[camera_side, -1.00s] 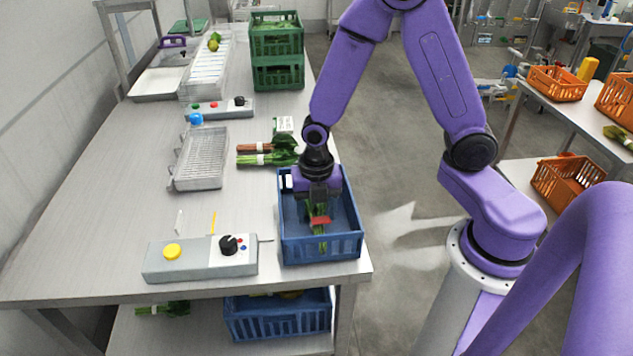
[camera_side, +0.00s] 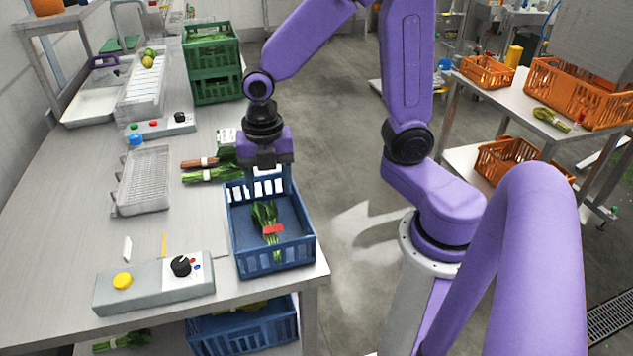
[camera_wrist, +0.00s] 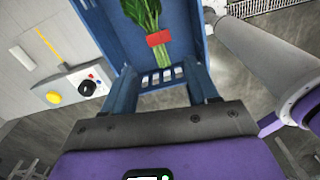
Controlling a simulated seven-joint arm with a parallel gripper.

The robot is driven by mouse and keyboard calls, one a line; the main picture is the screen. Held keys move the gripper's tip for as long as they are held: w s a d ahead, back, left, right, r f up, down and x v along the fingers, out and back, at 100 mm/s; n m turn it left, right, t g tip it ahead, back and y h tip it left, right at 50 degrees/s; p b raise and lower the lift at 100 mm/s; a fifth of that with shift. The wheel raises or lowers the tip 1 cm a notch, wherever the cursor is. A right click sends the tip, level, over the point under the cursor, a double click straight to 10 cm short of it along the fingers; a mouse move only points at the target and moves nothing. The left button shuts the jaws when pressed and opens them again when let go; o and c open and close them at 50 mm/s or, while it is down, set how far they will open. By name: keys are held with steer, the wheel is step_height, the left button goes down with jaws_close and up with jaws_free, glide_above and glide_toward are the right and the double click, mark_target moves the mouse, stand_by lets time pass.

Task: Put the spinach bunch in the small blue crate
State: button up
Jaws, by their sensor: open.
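The spinach bunch (camera_side: 267,222), green leaves with a red band, lies on the floor of the small blue crate (camera_side: 284,259). In the wrist view the bunch (camera_wrist: 140,16) lies in the crate (camera_wrist: 114,20), its red band and pale stems toward my gripper. My gripper (camera_side: 266,185) is above the crate's far end in the side view, apart from the bunch. It is open and empty; its two blue fingers show wide apart in the wrist view (camera_wrist: 163,90).
A wire tray (camera_side: 145,180) and a control box (camera_side: 150,285) with a yellow button stand to the left. Green crates (camera_side: 213,88) are stacked at the back. Another blue crate (camera_side: 242,330) sits on the lower shelf.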

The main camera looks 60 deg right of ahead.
steer(key=s+d+r+m, duration=0.1)
steer(key=s+m, duration=0.5)
steer(key=s, duration=0.2)
steer(key=s+r+m, duration=0.2)
steer(key=s+m, duration=0.4)
steer(key=s, duration=0.2)
steer(key=shift+d+r+m, duration=0.25)
steer(key=shift+d+m, duration=0.15)
stand_by(0.3)
